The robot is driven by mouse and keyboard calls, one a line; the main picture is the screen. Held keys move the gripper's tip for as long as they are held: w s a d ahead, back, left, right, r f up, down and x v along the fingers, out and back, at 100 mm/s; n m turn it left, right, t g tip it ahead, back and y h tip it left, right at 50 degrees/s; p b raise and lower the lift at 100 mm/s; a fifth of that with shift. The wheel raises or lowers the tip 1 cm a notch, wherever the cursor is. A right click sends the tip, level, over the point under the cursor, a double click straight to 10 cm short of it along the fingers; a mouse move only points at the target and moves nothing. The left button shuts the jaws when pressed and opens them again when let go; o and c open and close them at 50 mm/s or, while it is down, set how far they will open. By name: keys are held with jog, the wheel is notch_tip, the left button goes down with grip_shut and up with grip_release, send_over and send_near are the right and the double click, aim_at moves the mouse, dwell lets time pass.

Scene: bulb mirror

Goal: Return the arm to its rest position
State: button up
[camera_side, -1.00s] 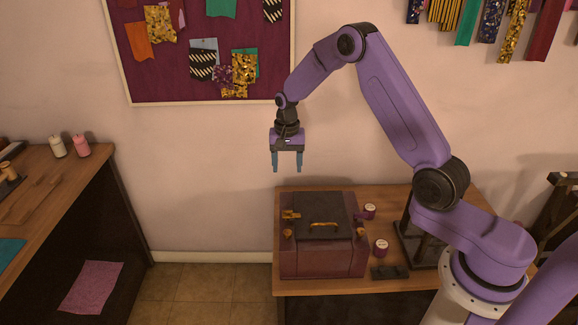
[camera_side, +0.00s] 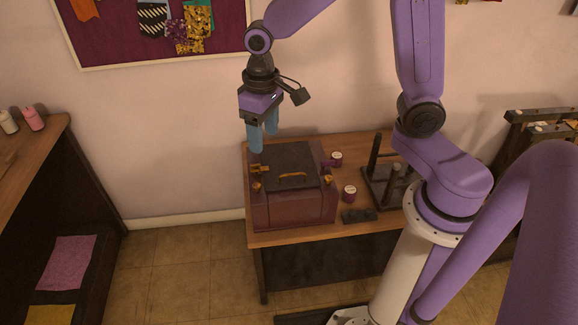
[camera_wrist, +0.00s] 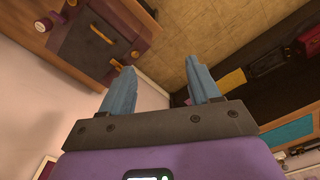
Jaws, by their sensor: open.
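My gripper (camera_side: 263,142) hangs pointing down in the side view, with its two blue fingers apart and nothing between them. It also shows empty in the wrist view (camera_wrist: 161,64). A maroon box (camera_side: 295,209) with a dark lid, a gold handle and gold latches stands on the wooden table. The lid lies flat on top. In the side view my fingertips appear by the box's back left corner; their height over it is hard to judge. In the wrist view the box (camera_wrist: 85,45) is at upper left, apart from my fingers.
Two small jars (camera_side: 349,193) and a dark block (camera_side: 358,215) are right of the box. A dark stand with posts (camera_side: 385,199) is farther right. A wooden counter (camera_side: 35,160) stands at left. A pinboard (camera_side: 150,30) hangs on the wall. The floor (camera_side: 180,275) between counter and table is clear.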

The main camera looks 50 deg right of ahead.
jog(key=s+d+r+n, duration=0.1)
jog(key=s+n, duration=0.4)
jog(key=s, duration=0.5)
jog(key=s+d+r+n, duration=0.1)
jog(key=s+d+n, duration=0.2)
jog(key=s, duration=0.8)
jog(key=shift+s+r+n, duration=0.2)
jog(key=shift+r+n, duration=0.05)
jog(key=shift+n, duration=0.85)
